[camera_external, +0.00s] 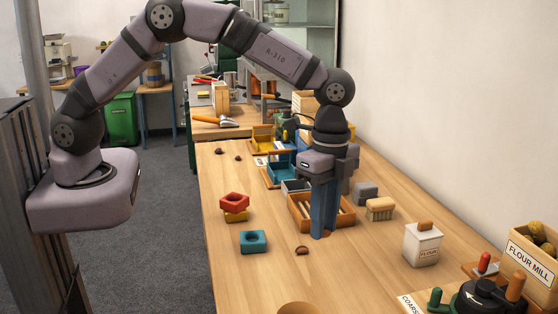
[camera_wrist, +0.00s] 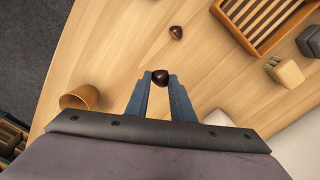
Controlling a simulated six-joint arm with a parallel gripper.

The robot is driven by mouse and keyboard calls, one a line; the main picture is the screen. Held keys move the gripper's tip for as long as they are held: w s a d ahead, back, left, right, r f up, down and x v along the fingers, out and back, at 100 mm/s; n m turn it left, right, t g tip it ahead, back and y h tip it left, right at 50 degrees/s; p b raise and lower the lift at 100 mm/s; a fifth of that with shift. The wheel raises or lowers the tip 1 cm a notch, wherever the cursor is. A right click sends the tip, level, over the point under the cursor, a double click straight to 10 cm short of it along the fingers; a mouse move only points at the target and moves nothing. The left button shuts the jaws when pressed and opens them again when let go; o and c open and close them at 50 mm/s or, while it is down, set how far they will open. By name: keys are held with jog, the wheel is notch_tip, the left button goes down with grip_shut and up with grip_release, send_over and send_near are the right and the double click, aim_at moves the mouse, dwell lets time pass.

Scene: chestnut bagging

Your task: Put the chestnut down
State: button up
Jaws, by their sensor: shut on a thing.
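My gripper (camera_external: 324,234) points down over the wooden table (camera_external: 255,285), in front of the slatted wooden tray (camera_external: 297,216). In the wrist view its blue fingertips (camera_wrist: 160,79) are shut on a dark brown chestnut (camera_wrist: 160,76), gripped at the very tips. In the outside view the fingers mostly hide this chestnut, and I cannot tell whether it touches the table. A second chestnut (camera_external: 302,250) lies loose on the table to the left of the fingers. It also shows above the held one in the wrist view (camera_wrist: 176,32).
A wooden bowl (camera_wrist: 79,96) stands at the near table edge. A brush (camera_external: 380,209), flour canister (camera_external: 423,245) and grinder (camera_external: 485,297) stand right. Two chestnuts lie farther back. Bare table surrounds the loose chestnut.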

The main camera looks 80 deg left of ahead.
aim_at(320, 270)
jog(key=shift+f+p, duration=1.25)
jog(key=shift+f, duration=2.8)
jog(key=shift+f, duration=0.15)
jog(key=o, duration=1)
jog(key=r+b, duration=0.1)
jog(key=r, duration=0.2)
jog(key=r+b, duration=0.1)
jog(key=r, duration=0.3)
jog(key=r+b, duration=0.2)
jog(key=r, duration=0.2)
jog(key=shift+w+a+r, duration=0.1)
jog(key=shift+w, duration=0.15)
jog(key=shift+r, duration=0.6)
